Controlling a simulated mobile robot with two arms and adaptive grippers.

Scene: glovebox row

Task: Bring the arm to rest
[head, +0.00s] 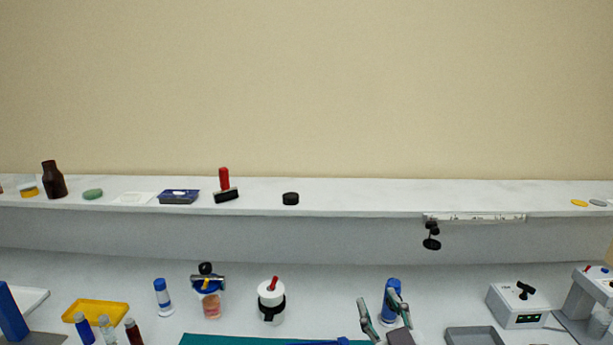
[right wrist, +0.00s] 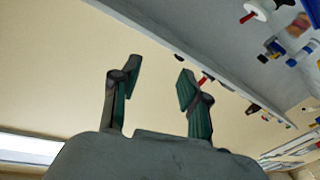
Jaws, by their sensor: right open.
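My right gripper (head: 384,312) shows at the bottom of the head view, right of the middle. My left gripper is not in view.
A grey tray (head: 470,336) and a white box device (head: 517,304) stand right of the gripper. A white pot (head: 271,298) stands to its left, near a teal mat (head: 230,340). A shelf (head: 350,193) with small items runs behind.

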